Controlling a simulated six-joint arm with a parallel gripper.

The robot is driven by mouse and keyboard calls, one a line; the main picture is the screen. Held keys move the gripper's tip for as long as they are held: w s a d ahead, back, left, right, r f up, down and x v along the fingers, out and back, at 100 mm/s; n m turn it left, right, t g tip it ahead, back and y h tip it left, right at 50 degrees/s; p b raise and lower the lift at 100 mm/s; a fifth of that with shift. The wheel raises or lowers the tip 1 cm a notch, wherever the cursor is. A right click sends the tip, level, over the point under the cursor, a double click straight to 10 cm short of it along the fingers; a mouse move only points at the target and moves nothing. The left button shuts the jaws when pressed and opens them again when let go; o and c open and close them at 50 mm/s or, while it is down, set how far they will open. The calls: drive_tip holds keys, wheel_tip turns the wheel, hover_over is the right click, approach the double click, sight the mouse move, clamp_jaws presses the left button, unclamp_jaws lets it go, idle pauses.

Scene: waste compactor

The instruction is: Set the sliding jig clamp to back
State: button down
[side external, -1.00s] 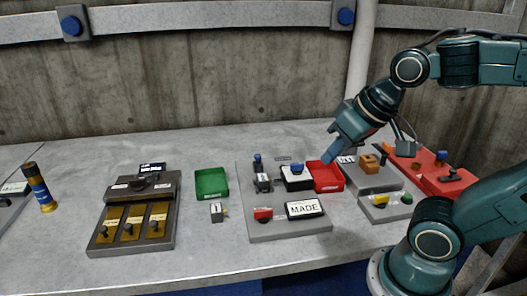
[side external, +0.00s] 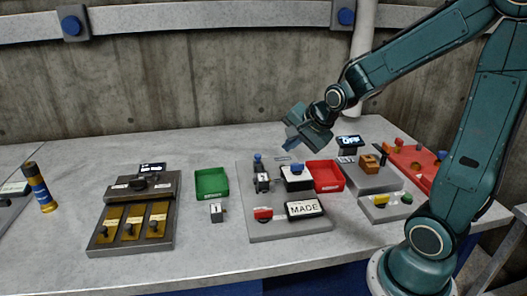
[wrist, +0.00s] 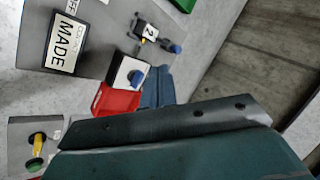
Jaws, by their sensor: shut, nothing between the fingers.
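A blue-knobbed part (side external: 258,160) stands at the back left of the middle grey plate (side external: 285,230), behind a small block with a white label (side external: 263,183). It looks like the sliding jig clamp, though I cannot read a name on it. In the wrist view its blue knob (wrist: 173,48) is beside the block marked 2 (wrist: 147,32). My gripper (side external: 289,147) is shut and empty, above and to the right of the knob and apart from it. Its blue fingers (wrist: 157,88) also show in the wrist view.
A green tray (side external: 211,182) and a block marked 1 (side external: 217,212) lie to the left. A tan block (side external: 370,163) stands right.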

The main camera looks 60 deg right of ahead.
drive_tip(key=shift+w+d+f+m+h, duration=0.15)
drive_tip(key=shift+w+d+f+m, duration=0.4)
drive_tip(key=shift+d+f+m, duration=0.35)
drive_tip(key=shift+w+d+f+m+h, duration=0.15)
drive_tip(key=shift+w+d+f+m, duration=0.4)
drive_tip(key=shift+d+m, duration=0.4)
drive_tip(key=shift+w+a, duration=0.1)
approach(259, 160)
drive_tip(key=shift+s+a+f, duration=0.25)
drive_tip(key=shift+s+f, duration=0.85)
drive_tip(key=w, duration=0.1)
drive_tip(key=w+f, duration=0.1)
drive_tip(key=w+d+f, duration=0.1)
drive_tip(key=shift+w, duration=0.3)
drive_tip(key=shift+w+d+f, duration=0.1)
drive_tip(key=shift+w+d, duration=0.2)
drive_tip(key=shift+w, duration=0.55)
drive_tip(key=shift+d, duration=0.1)
drive_tip(key=shift+w+d, duration=1.25)
drive_tip(key=shift+w, duration=0.05)
